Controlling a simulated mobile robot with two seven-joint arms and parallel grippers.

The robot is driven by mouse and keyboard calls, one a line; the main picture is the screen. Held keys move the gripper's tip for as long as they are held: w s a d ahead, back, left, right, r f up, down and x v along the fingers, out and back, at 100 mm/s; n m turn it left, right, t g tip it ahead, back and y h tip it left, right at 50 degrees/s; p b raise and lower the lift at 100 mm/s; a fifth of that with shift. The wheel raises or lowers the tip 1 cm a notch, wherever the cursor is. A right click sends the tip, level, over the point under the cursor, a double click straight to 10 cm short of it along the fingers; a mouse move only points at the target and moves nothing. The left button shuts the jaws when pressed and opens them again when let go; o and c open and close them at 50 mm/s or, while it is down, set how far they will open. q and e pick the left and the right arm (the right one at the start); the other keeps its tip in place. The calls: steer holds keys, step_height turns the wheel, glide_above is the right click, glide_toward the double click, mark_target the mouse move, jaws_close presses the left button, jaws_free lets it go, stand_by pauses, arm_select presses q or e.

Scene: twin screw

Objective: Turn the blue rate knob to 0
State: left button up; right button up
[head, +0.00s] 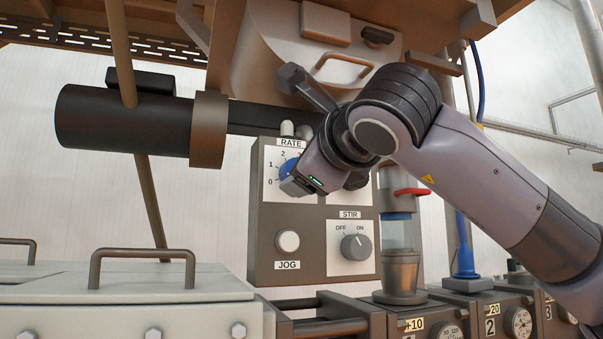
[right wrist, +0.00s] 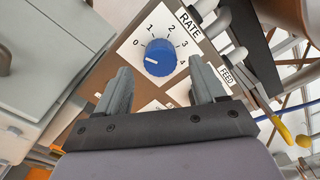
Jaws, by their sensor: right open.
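The blue rate knob (right wrist: 159,58) sits on a white RATE dial plate marked 0 to 4. Its white pointer mark faces left in the right wrist view, on the side of the 0; I cannot tell whether it lines up exactly. In the head view the knob (head: 288,168) shows only in part behind my right gripper (head: 298,187). In the right wrist view my right gripper (right wrist: 160,76) is open, its two fingers spread to either side below the knob, with nothing between them. No contact with the knob shows. My left gripper is not in view.
The control box also carries a grey STIR knob (head: 355,246) and a white JOG button (head: 288,241) below. A FEED plate (right wrist: 226,76) lies beside RATE. A clear cylinder with a red lever (head: 411,192) stands right of the box. A dark motor cylinder (head: 125,125) is at left.

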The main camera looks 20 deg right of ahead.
steer(key=s, duration=0.4)
steer(key=shift+s+b, duration=0.15)
steer(key=shift+b, duration=0.15)
